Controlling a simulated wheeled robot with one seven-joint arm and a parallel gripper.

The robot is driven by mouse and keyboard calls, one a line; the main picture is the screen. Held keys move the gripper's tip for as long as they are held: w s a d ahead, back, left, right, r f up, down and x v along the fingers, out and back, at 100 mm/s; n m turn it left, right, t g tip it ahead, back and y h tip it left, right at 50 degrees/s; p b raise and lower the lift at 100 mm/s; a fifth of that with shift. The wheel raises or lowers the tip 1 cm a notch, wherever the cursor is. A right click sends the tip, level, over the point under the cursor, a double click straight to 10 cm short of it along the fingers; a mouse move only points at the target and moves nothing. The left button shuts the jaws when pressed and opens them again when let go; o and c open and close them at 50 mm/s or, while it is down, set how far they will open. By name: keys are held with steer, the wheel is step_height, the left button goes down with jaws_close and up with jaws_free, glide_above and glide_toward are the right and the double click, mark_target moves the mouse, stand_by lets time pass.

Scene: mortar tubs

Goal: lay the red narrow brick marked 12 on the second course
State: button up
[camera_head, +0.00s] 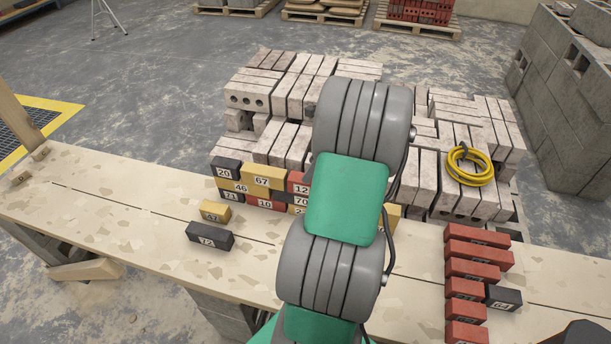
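A red brick marked 12 (299,182) shows in the small wall of numbered bricks on the plank bench, right of the yellow brick 67 (263,175). My arm hides its right part, so I cannot tell whether my gripper touches it. A brick marked 70 (299,200) shows below it. The wall's left end has black brick 20 (226,167), yellow brick 46 (239,186) and black brick 71 (231,196), with red brick 10 (265,204) low in the wall. My gripper is hidden behind my arm.
Loose yellow brick 47 (215,211) and black brick 72 (209,236) lie in front of the wall. Several red bricks (478,250) and a black brick (503,297) lie at right. Stacked pale bricks and a yellow hose (470,166) stand behind. The bench's left part is clear.

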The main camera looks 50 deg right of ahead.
steer(key=a+v, duration=0.1)
steer(key=v, duration=0.4)
steer(key=w+a+r+n+g, duration=0.1)
steer(key=w+a+r+n, duration=0.15)
steer(key=a+n, duration=0.45)
steer(key=w+a+r+n, duration=0.2)
steer(key=w+a+n, duration=0.2)
steer(key=a, duration=0.5)
steer(key=s+a+n+h, duration=0.1)
steer(key=s+a+n, duration=0.3)
steer(key=a+n, duration=0.6)
steer(key=s+a+n+h, duration=0.1)
steer(key=s+a+n, duration=0.4)
steer(key=a+n, duration=0.4)
steer(key=shift+a+f+n, duration=0.3)
steer(key=shift+a+n, duration=0.1)
steer(key=shift+a, duration=0.1)
